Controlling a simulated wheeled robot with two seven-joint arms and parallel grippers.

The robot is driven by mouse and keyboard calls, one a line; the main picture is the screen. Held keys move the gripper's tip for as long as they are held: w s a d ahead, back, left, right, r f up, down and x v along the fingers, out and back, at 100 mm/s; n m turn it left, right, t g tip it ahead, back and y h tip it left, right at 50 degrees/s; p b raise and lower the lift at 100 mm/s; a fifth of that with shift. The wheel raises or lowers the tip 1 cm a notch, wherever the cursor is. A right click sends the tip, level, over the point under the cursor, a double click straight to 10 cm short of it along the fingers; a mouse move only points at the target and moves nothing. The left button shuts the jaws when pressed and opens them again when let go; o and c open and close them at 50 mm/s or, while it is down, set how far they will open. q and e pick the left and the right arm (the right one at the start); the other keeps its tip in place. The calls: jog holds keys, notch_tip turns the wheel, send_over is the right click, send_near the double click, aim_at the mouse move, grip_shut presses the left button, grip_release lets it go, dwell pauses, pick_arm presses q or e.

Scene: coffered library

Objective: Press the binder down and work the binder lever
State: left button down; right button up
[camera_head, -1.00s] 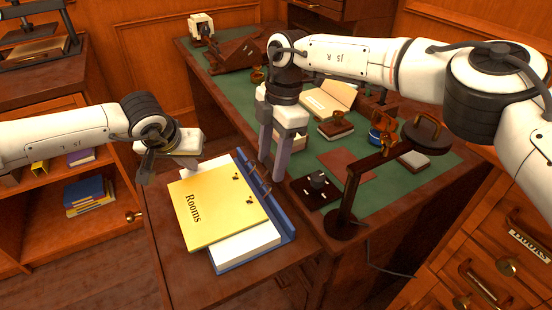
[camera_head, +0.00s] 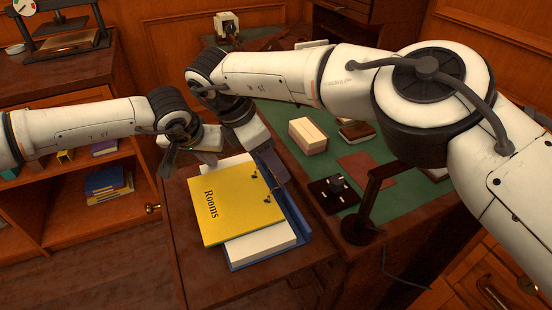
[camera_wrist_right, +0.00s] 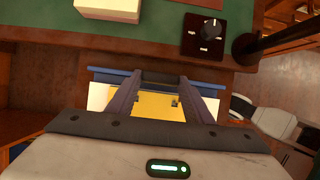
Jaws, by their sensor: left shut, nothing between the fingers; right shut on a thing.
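The blue binder (camera_head: 297,219) lies open on a low wooden surface, holding white paper and a yellow sheet (camera_head: 235,207) marked "Rooms". I cannot make out the lever; the gripper covers that part.
The green-topped desk (camera_head: 285,118) rises right of the binder, carrying a cream block (camera_head: 307,136), a black control box with a knob (camera_head: 334,193) and a dark lamp stand (camera_head: 364,227). A bookshelf (camera_head: 60,195) stands at the left.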

jog(key=shift+s+d, duration=0.1)
dwell(0.3)
jog(key=o, duration=1.5)
notch_tip(320, 180, up, 10)
jog(key=shift+r, duration=0.1)
